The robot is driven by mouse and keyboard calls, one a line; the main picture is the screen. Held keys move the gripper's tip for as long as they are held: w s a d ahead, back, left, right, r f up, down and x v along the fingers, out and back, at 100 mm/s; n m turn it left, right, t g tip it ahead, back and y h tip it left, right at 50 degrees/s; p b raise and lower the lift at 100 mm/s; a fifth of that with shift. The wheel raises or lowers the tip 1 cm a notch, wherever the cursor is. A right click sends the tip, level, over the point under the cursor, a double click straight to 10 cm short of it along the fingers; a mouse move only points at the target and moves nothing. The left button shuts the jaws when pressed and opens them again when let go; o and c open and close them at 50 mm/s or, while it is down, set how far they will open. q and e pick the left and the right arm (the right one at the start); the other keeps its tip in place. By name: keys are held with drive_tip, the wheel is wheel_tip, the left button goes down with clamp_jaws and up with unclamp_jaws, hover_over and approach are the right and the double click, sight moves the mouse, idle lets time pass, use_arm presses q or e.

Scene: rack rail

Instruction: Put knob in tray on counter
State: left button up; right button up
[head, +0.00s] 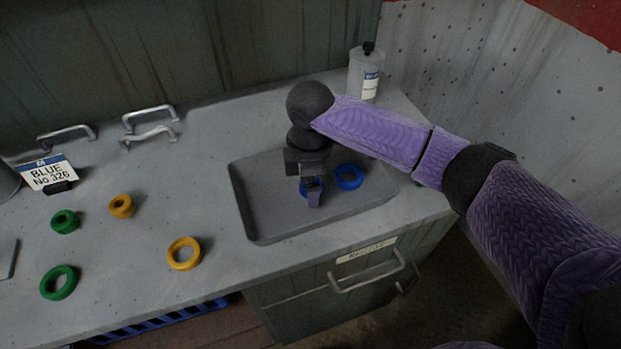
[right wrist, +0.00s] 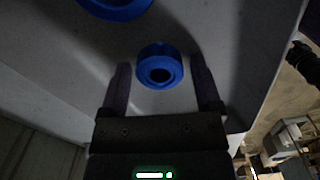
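A small blue knob (head: 304,190) is in the grey tray (head: 262,234) on the counter, partly hidden under my right gripper (head: 314,198). In the right wrist view the blue knob (right wrist: 160,68) lies between the fingertips, with a gap on each side. My right gripper (right wrist: 163,80) is open and points down into the tray. A wider blue ring (head: 349,177) lies beside the knob in the tray and shows at the top of the right wrist view (right wrist: 115,6). My left gripper is not in view.
On the counter left of the tray are a green knob (head: 65,221), a green ring (head: 58,282), a yellow knob (head: 121,206) and a yellow ring (head: 184,253). A sign (head: 47,172) reads "BLUE No 326". A bottle (head: 365,76) stands behind the tray. Metal handles (head: 150,117) lie at the back.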

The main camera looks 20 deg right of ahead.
drive_tip(key=shift+o, duration=0.5)
drive_tip(key=shift+r, duration=0.1)
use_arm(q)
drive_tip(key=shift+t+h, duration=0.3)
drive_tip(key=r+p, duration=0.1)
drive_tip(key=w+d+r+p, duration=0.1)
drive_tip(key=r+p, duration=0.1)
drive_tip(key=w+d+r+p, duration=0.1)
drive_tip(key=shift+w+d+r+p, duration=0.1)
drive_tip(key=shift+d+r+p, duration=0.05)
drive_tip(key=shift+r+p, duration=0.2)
use_arm(e)
wheel_tip(320, 180, up, 12)
